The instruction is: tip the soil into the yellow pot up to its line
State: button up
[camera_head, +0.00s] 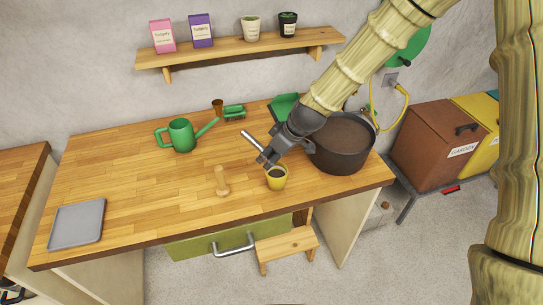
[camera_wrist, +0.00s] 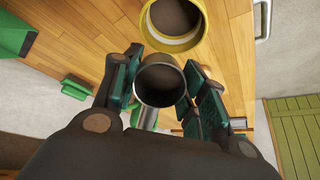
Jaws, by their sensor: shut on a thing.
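The yellow pot (camera_head: 277,184) stands upright near the table's front edge, with dark brown soil inside. In the wrist view its yellow rim (camera_wrist: 203,42) shows at the top with brown soil below it. My gripper (camera_head: 268,158) is shut on a grey metal scoop (camera_head: 252,141), just above and left of the pot. In the wrist view the scoop's round cup (camera_wrist: 160,103) sits between the fingers (camera_wrist: 163,88), apart from the pot. Its inside is dark; I cannot tell how much soil it holds. The big dark tub of soil (camera_head: 340,162) stands to the right.
A wooden tamper (camera_head: 222,182) stands left of the pot. A green watering can (camera_head: 181,136), a green dustpan (camera_head: 284,105) and a grey tray (camera_head: 77,224) are on the wooden table (camera_head: 130,185). The table's left middle is clear. A step stool (camera_head: 287,243) is below the front edge.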

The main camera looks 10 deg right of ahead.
jog(key=shift+f+b, duration=0.1)
jog(key=shift+b, duration=0.7)
jog(key=shift+t+y+b, duration=0.3)
jog(key=shift+y+b, duration=0.1)
jog(key=shift+b, duration=0.1)
jog(key=shift+b, duration=0.65)
jog(key=shift+t+y+b, duration=0.5)
jog(key=shift+y+b, duration=0.1)
jog(key=shift+b, duration=0.95)
dwell(0.4)
jog(key=shift+d+b, duration=0.1)
jog(key=shift+b, duration=0.7)
jog(key=shift+y+b, duration=0.3)
jog(key=shift+s+t+y+b, duration=0.1)
jog(key=shift+t+y+b, duration=0.45)
jog(key=shift+b, duration=1.45)
dwell(0.3)
jog(key=shift+b, duration=0.4)
